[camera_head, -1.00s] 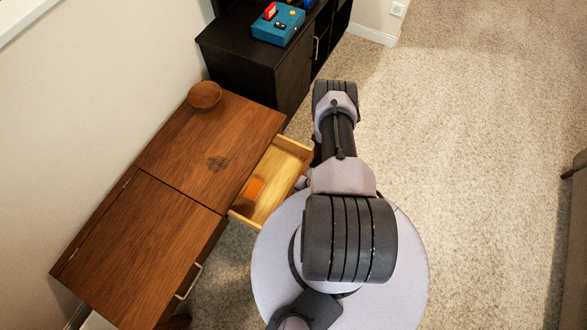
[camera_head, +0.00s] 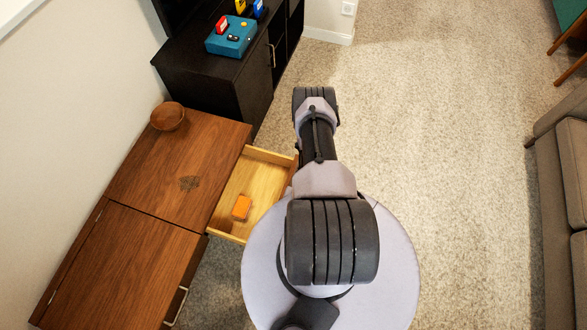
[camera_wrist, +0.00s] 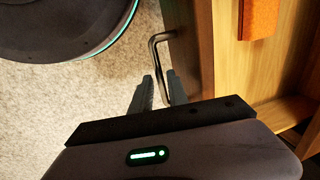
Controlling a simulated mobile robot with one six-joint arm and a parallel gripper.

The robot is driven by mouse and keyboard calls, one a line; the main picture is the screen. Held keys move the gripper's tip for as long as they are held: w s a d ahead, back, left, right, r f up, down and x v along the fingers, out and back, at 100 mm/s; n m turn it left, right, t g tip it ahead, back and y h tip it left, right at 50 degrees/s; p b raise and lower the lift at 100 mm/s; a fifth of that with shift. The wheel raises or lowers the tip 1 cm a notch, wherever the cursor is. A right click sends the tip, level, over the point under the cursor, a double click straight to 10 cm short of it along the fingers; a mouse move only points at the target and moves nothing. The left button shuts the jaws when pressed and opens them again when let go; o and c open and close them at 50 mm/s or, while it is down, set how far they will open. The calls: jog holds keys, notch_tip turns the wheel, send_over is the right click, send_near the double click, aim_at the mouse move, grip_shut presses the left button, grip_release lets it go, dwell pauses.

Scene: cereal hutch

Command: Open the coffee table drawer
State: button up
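The coffee table (camera_head: 150,245) has a brown wooden top. Its far drawer (camera_head: 262,185) is pulled well out, showing a pale wooden inside with an orange block (camera_head: 241,207) in it. The wrist view shows the drawer front (camera_wrist: 228,75) and its metal bar handle (camera_wrist: 155,50). My gripper (camera_wrist: 160,80) is at the handle, its two dark fingers apart with the bar running between them. Whether a finger touches the bar is unclear. My arm hides the gripper and handle in the head view.
A wooden bowl (camera_head: 168,116) stands on the table's far end. A dark cabinet (camera_head: 225,85) with a teal toy box (camera_head: 231,36) stands beyond. The near drawer handle (camera_head: 177,305) is at the lower left. A sofa (camera_head: 565,190) is at right; carpet between is clear.

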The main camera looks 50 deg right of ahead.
jog(key=shift+r, duration=0.1)
jog(key=s+d+r+p, duration=0.1)
jog(key=s+r+p, duration=0.2)
jog(key=r, duration=1.4)
jog(key=p, duration=0.4)
jog(key=shift+s+d, duration=0.1)
